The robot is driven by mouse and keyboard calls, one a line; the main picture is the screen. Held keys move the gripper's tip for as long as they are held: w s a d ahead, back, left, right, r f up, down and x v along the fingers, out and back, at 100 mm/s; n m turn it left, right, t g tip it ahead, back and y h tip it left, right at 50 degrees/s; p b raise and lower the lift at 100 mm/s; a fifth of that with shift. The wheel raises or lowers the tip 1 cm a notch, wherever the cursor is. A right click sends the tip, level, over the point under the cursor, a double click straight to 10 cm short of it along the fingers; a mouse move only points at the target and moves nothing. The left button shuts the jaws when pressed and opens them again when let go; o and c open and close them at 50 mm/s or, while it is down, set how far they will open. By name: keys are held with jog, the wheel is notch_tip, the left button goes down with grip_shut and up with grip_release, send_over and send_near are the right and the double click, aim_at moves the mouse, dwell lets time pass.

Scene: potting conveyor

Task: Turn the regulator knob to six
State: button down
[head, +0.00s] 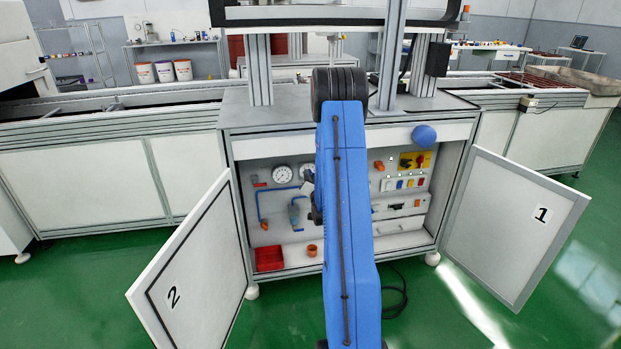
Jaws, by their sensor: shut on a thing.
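My blue arm runs up the middle of the head view and covers part of the open cabinet (233,200). My gripper cannot be made out; it appears hidden behind my arm. The regulator knob cannot be made out either, nor its setting. A small tilted grey part shows at my arm's left edge, too small to identify.
Door 2 (206,255) stands open at left, door 1 (515,240) at right. A red bin (269,259) and an orange cup (312,250) are on the cabinet floor. A yellow-backed red switch (420,161) is at right. A dark cable (399,292) lies on the green floor.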

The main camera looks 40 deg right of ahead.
jog(key=m, duration=1.1)
jog(key=shift+s+f, duration=0.1)
jog(key=shift+f, duration=0.05)
jog(key=shift+m, duration=0.4)
jog(key=c, duration=1.5)
grip_release()
jog(key=shift+c, duration=0.2)
jog(key=shift+a, duration=0.1)
